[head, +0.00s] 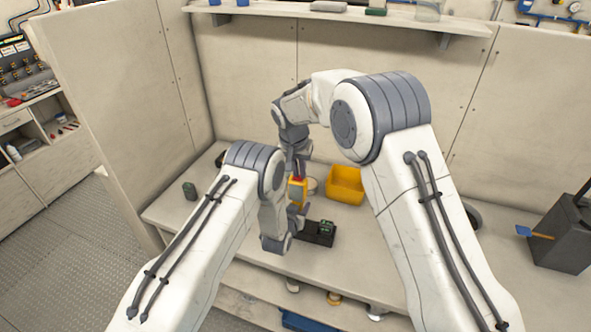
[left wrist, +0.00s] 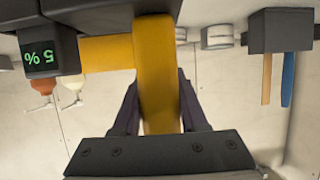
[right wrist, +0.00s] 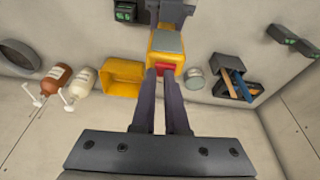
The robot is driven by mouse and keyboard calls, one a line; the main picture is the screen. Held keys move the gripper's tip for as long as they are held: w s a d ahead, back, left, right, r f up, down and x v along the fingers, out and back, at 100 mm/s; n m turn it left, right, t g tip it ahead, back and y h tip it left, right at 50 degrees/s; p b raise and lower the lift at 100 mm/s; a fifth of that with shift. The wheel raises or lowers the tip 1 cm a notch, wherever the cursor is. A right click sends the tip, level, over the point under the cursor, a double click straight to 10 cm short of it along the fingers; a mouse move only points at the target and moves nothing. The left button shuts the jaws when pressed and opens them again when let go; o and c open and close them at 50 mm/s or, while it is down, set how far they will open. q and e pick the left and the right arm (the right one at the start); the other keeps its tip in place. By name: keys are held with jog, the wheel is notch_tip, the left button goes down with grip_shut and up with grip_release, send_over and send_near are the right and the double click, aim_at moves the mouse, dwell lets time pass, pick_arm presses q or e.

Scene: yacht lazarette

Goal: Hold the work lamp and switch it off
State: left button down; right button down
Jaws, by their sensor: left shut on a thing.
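The work lamp (head: 298,191) is yellow with a red part on it. My left gripper (left wrist: 160,105) is shut on its yellow part in the left wrist view. My right gripper (right wrist: 161,74) points at the lamp (right wrist: 166,43), its two fingertips at the red switch (right wrist: 166,70). A narrow gap shows between these fingers. I cannot tell whether they touch the switch or pinch it. A grey face shows on the lamp. Whether the lamp is lit cannot be seen.
A yellow bin (head: 346,184) stands behind on the bench. A black tray-like item (head: 318,238) with a green-marked block lies near the left gripper. A dark can (head: 570,235) stands at the right. Bottles (right wrist: 57,78) stand by the wall. A green readout (left wrist: 40,55) shows close by.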

jog(key=shift+s+d+f, duration=0.15)
jog(key=shift+d+f, duration=0.1)
jog(key=w+v, duration=0.1)
jog(key=v, duration=1.3)
jog(key=shift+w+a+r, duration=0.3)
jog(key=shift+r, duration=0.05)
jog(key=shift+d+r+y, duration=0.15)
jog(key=shift+d+y, duration=0.35)
jog(key=x, duration=1.3)
jog(key=shift+s+a, duration=0.2)
jog(key=shift+s, duration=0.15)
jog(key=shift+a+f, duration=0.1)
jog(key=shift+f, duration=0.4)
